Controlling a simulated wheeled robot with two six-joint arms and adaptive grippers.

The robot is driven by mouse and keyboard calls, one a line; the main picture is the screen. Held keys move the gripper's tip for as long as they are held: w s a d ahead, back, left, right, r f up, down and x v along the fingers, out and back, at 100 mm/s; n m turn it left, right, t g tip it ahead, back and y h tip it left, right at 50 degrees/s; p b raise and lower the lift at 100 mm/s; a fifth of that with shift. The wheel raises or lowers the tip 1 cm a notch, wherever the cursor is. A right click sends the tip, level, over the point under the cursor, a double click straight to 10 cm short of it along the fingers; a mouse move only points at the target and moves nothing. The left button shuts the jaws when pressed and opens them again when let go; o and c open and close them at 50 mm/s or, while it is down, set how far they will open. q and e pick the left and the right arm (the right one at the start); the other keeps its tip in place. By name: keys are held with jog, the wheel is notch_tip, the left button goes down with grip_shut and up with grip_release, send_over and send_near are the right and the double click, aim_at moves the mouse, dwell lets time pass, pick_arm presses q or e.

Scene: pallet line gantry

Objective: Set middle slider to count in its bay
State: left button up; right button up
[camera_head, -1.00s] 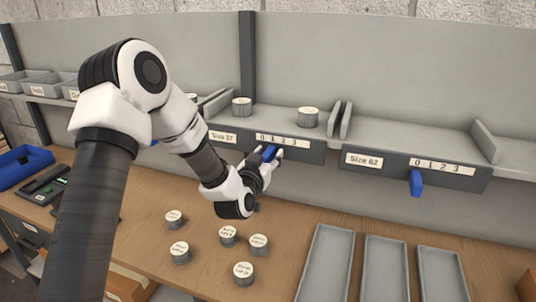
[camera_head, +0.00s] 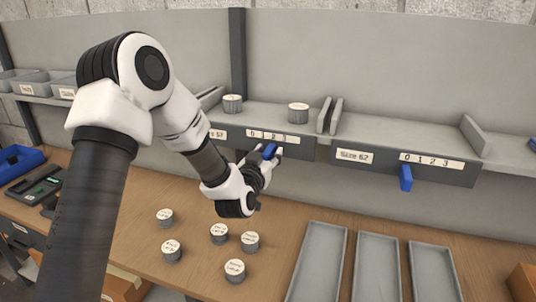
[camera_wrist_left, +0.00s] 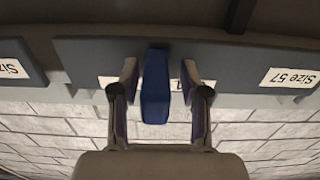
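The middle bay's blue slider (camera_head: 269,151) sits on the front rail under its 0–3 scale (camera_head: 270,136), around 1 to 2; the exact mark is hard to tell. Two round white-topped tins, one (camera_head: 233,103) to the left and one (camera_head: 298,112) to the right, stand on the shelf there. My left gripper (camera_head: 262,160) is at this slider. In the left wrist view, which is upside down, the slider (camera_wrist_left: 155,88) stands between the fingers of my left gripper (camera_wrist_left: 159,80), with gaps showing on both sides. My right gripper is not in view.
The Size 62 bay (camera_head: 390,130) to the right looks empty, with its own blue slider (camera_head: 406,178). Several loose tins (camera_head: 219,233) stand on the wooden bench below. Grey trays (camera_head: 318,262) lie to the right of them. A blue bin (camera_head: 22,163) is far left.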

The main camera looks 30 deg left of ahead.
pick_arm(q)
jog(key=shift+w+d, duration=0.1)
jog(key=shift+d, duration=0.25)
jog(key=shift+s, duration=0.2)
jog(key=v, duration=1.1)
jog(key=shift+s, duration=0.3)
jog(key=shift+a, duration=0.1)
